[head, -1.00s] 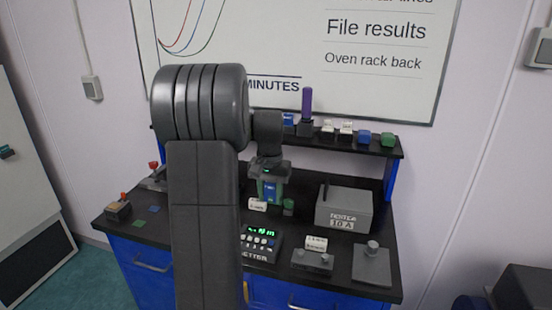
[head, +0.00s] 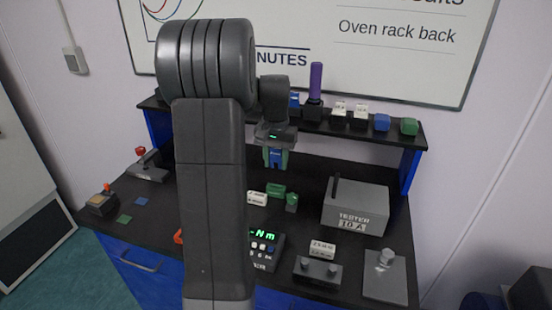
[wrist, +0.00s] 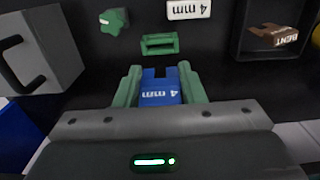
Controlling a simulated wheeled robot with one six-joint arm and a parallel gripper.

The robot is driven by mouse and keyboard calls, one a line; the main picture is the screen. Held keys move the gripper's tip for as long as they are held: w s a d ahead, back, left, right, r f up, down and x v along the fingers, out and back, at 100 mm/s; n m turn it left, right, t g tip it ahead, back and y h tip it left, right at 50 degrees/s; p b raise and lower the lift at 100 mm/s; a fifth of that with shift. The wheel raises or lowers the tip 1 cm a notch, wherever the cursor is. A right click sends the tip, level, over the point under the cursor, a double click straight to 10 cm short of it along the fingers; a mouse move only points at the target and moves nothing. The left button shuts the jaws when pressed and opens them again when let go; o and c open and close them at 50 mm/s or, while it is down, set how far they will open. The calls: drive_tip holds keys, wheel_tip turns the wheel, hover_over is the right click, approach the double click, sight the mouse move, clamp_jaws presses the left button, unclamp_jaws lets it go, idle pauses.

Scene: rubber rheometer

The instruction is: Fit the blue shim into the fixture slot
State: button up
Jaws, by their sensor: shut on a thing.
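My gripper (head: 275,164) is shut on the blue shim (head: 275,156) and holds it above the bench. The green fixture (head: 276,189) stands on the bench below and in front of the gripper. In the wrist view the fixture (wrist: 160,43) shows a dark slot, just beyond the shim and apart from it.
The grey tester box (head: 355,207) stands to the right in the head view. A dark tray (wrist: 268,30) holds a brown piece.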

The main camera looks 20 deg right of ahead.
drive_tip(key=shift+f+b, duration=1.8)
drive_tip(key=shift+f, duration=1.05)
drive_tip(key=shift+f, duration=0.9)
drive_tip(key=o, duration=1.1)
drive_tip(key=shift+o, duration=0.2)
wheel_tip(320, 180, up, 14)
drive_tip(key=shift+f+b, duration=0.1)
drive_tip(key=shift+b, duration=0.6)
wheel_tip(320, 180, down, 14)
drive_tip(key=shift+r+p, duration=0.1)
drive_tip(key=shift+p, duration=0.55)
drive_tip(key=shift+s+r, duration=0.1)
drive_tip(key=shift+r, duration=0.45)
drive_tip(key=shift+f, duration=0.2)
